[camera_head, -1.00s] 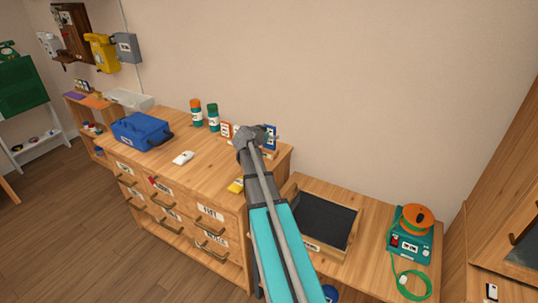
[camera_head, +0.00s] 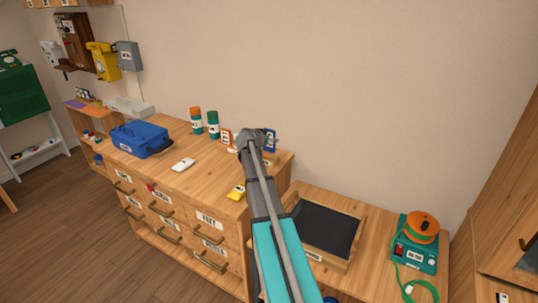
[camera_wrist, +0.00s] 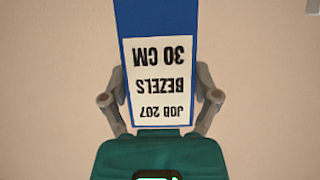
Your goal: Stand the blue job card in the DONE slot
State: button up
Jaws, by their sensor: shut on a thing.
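The blue job card (camera_wrist: 160,20) fills the middle of the wrist view. Its white label reads "JOB 207 BEZELS 30 CM", upside down there. My gripper (camera_head: 258,139) is shut on the card, with one finger at each side edge. An orange-and-white card (camera_head: 226,137) stands just left of my gripper. My gripper hides what lies behind it, and I cannot make out a DONE slot.
On the bench are a blue toolbox (camera_head: 141,138), two canisters (camera_head: 212,125), a white item (camera_head: 183,164) and a yellow item (camera_head: 236,193). A lower table to the right holds a black-lined tray (camera_head: 324,228) and a teal device with an orange reel (camera_head: 421,229). The wall is close behind.

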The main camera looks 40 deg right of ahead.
jog(key=w+d+f+b, duration=0.3)
jog(key=w+f+b, duration=0.1)
jog(key=f+b, duration=0.1)
jog(key=shift+f, duration=0.25)
jog(key=shift+w, duration=0.1)
jog(key=shift+w+d+f+b, duration=0.2)
jog(key=shift+w+f+b, duration=0.05)
jog(key=shift+f+b, duration=1.7)
jog(key=shift+f, duration=0.05)
jog(key=shift+f, duration=0.1)
jog(key=o, duration=0.9)
